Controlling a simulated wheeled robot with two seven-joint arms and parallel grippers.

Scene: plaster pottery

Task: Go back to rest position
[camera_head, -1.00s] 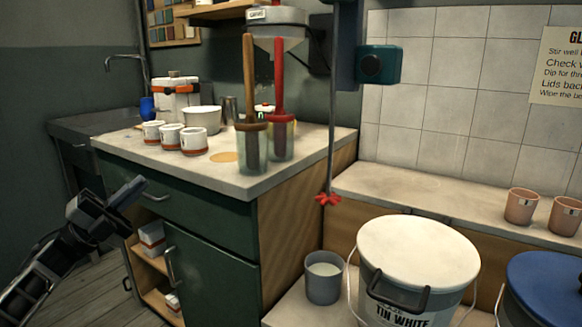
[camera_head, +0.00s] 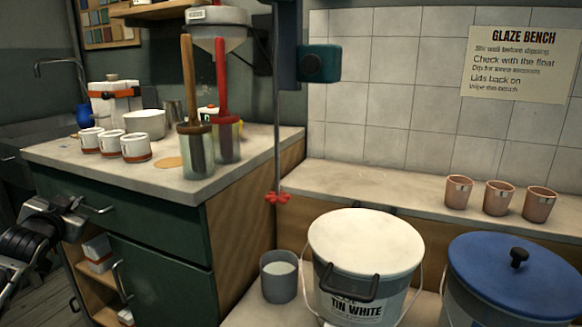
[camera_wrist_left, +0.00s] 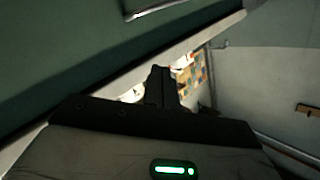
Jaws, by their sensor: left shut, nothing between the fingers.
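My left gripper (camera_head: 72,208) is at the left edge of the head view, low in front of the green cabinet (camera_head: 160,270). In the left wrist view its fingers (camera_wrist_left: 161,88) are together with nothing between them. The cabinet's green front and a drawer handle (camera_wrist_left: 150,10) fill the upper left of that view. I cannot tell the exact gap between the gripper and the cabinet. My right gripper does not show.
The counter (camera_head: 230,180) carries white cups (camera_head: 110,143) and two glass jars with handled tools (camera_head: 196,150). To the right stand a grey cup (camera_head: 278,280), a white-lidded bucket (camera_head: 365,245), a blue-lidded bucket (camera_head: 515,270) and pink cups (camera_head: 498,198) on a ledge.

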